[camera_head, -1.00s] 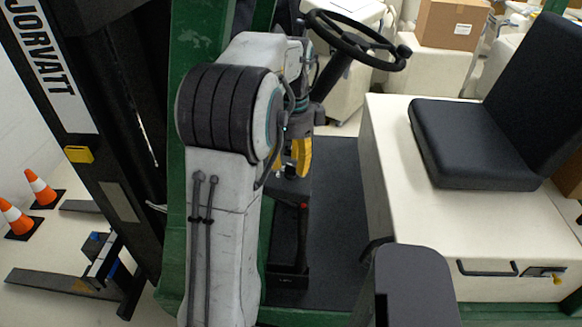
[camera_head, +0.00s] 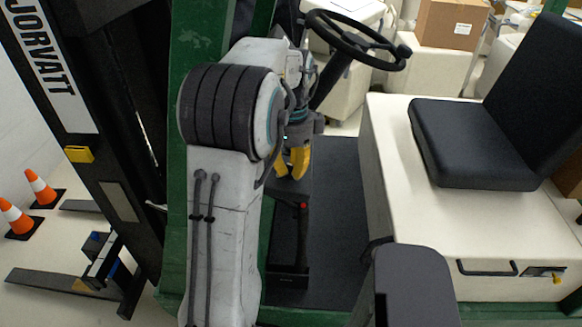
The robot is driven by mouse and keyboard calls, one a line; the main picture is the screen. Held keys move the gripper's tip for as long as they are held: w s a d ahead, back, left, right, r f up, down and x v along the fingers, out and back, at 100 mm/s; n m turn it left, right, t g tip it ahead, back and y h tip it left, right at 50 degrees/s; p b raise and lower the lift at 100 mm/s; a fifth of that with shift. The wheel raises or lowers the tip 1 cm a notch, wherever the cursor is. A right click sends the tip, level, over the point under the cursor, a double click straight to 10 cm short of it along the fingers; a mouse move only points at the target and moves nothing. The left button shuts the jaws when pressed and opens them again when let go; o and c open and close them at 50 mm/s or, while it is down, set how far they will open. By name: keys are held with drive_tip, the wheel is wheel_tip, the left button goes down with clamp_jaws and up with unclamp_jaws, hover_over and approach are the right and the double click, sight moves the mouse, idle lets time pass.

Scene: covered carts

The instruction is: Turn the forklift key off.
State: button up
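My gripper (camera_head: 291,168) hangs beside the steering column, over the forklift's floor. Its two yellow fingers point down and stand a little apart, with nothing seen between them. The forklift's steering wheel (camera_head: 355,40) is above and to the right of it. I cannot make out a key at the steering column; my arm covers part of that area. A small dark plate with a yellow piece (camera_head: 545,273) sits on the side of the cream seat base, far from my gripper; I cannot tell whether it is a key.
A lever with a red button (camera_head: 302,207) rises from the floor below my gripper. The black seat (camera_head: 470,140) is on the cream base (camera_head: 400,150) at the right. A green post (camera_head: 200,35) and the dark mast stand left. Traffic cones (camera_head: 40,188) are far left.

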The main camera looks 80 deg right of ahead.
sight(291, 168)
clamp_jaws()
drive_tip(key=shift+n+h+b, duration=0.3)
drive_tip(key=shift+n+b, duration=0.05)
drive_tip(key=shift+n, duration=1.05)
drive_tip(key=o, duration=0.7)
unclamp_jaws()
drive_tip(key=shift+r, duration=5.95)
